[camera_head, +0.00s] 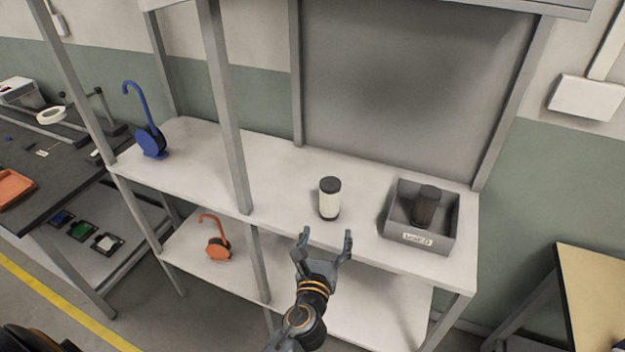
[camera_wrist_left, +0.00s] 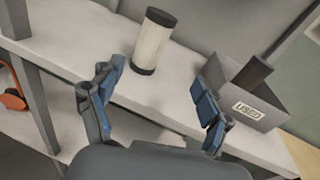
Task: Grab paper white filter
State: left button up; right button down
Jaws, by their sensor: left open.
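The white paper filter (camera_head: 329,199) is a white cylinder with dark caps at top and bottom. It stands upright on the white upper shelf (camera_head: 280,180). My left gripper (camera_head: 325,240) is open and empty, just in front of and below the filter in the head view. In the left wrist view the filter (camera_wrist_left: 152,42) stands beyond the gap between the open fingers (camera_wrist_left: 155,100), apart from both. My right gripper is in neither view.
A grey bin (camera_head: 455,222) with a label holds a dark cylinder (camera_head: 426,205), right of the filter. A shelf post (camera_head: 228,120) rises to the left. A blue hooked object (camera_head: 150,139) stands at far left and an orange one (camera_head: 217,246) on the lower shelf.

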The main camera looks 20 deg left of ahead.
aim_at(329, 191)
pick_arm(q)
jog(key=shift+m+t, duration=0.3)
jog(key=shift+m, duration=0.2)
jog(key=w+a+r, duration=0.1)
jog(key=w, duration=0.2)
jog(key=w+r, duration=0.1)
jog(key=w, duration=0.2)
jog(key=w+a+r+p, duration=0.1)
jog(key=w, duration=0.1)
jog(key=shift+w+a+r, duration=0.3)
jog(key=shift+w+r, duration=0.1)
jog(key=w, duration=0.2)
jog(key=w+a, duration=0.1)
jog(key=w, duration=0.2)
jog(key=shift+a+f, duration=0.1)
jog(key=shift+f, duration=0.05)
jog(key=shift+s, duration=0.15)
jog(key=c, duration=1.4)
grip_shut()
